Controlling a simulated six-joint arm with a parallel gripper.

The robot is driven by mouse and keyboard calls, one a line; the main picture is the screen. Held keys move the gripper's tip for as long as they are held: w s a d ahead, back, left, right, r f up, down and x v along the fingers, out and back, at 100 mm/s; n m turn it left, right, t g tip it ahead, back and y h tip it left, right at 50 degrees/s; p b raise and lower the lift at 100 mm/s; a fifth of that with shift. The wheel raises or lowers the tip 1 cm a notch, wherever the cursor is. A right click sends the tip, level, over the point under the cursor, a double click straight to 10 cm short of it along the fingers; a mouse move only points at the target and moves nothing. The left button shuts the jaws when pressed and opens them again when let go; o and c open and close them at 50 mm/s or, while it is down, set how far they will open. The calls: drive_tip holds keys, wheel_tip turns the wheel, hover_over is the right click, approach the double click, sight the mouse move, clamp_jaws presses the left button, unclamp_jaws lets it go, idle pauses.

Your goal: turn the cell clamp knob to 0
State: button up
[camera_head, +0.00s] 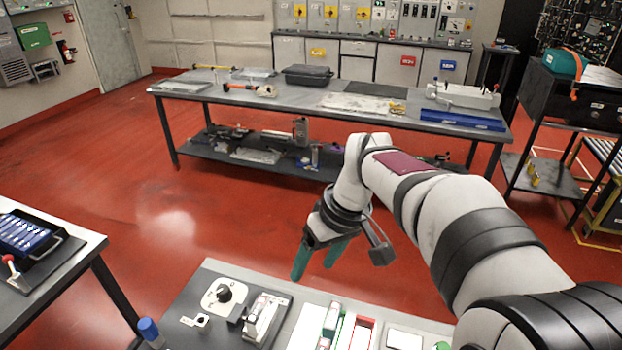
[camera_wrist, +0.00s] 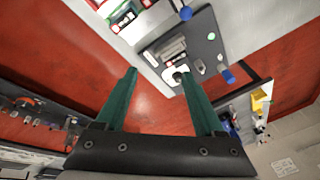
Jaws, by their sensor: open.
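A black knob (camera_head: 224,293) sits on a white dial plate on the grey panel of the near table, at the lower middle of the head view. In the wrist view the knob (camera_wrist: 177,76) shows on its white plate, close to the tip of the right finger. Its pointer and marks are too small to read. My gripper (camera_head: 313,266) has two green fingers, spread apart and empty, above and to the right of the knob in the head view. In the wrist view my gripper (camera_wrist: 159,73) shows a clear gap between the fingers.
A blue-topped post (camera_head: 149,328) stands at the panel's left. Red and green trimmed slots (camera_head: 352,330) lie further right. Red floor separates the tables.

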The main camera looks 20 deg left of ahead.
drive_tip(key=w+a+f+n, duration=0.3)
drive_tip(key=a+n, duration=0.1)
drive_tip(key=a, duration=0.5)
drive_tip(key=n+y, duration=0.1)
drive_tip(key=n, duration=0.4)
approach(223, 289)
drive_tip(key=x, duration=0.9)
drive_tip(key=shift+r, duration=0.1)
clamp_jaws()
